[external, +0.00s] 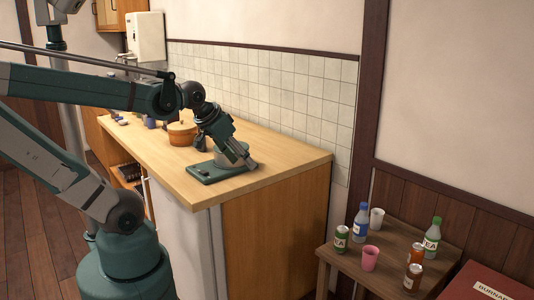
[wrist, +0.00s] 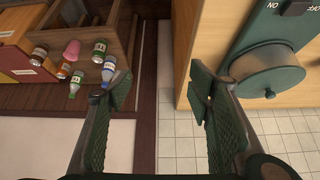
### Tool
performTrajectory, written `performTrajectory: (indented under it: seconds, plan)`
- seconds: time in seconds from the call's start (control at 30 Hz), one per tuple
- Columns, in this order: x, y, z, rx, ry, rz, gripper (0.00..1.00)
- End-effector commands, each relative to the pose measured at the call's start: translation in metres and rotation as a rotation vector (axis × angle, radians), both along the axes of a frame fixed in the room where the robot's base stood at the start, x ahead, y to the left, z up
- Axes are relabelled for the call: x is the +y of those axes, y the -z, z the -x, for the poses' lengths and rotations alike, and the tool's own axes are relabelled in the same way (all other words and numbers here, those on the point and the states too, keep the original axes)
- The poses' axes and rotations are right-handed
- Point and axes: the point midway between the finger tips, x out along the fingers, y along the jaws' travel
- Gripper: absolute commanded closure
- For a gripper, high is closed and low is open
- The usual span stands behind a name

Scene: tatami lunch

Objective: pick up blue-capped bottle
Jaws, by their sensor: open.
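The blue-capped bottle (external: 361,223), with a blue label, stands upright on the small brown table at the lower right of the external view. It is beside a green can and a white cup. My gripper (external: 249,162) is over the counter's near right end, well left of and above the bottle. In the wrist view my gripper (wrist: 160,84) is open, with nothing between its fingers.
A green appliance (external: 207,172) with a round pot is close under my gripper. A red box (external: 490,282) is far right.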

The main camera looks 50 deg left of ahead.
Motion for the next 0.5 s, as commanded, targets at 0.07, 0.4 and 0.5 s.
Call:
performTrajectory:
  seconds: [0.07,0.4,0.5]
  plan:
    - [-0.004,-0.005,-0.011,0.006,0.018,-0.003,0.48]
    - [-0.024,-0.016,-0.057,0.037,0.114,-0.019,0.48]
    - [-0.031,-0.018,-0.070,0.046,0.143,-0.022,0.48]
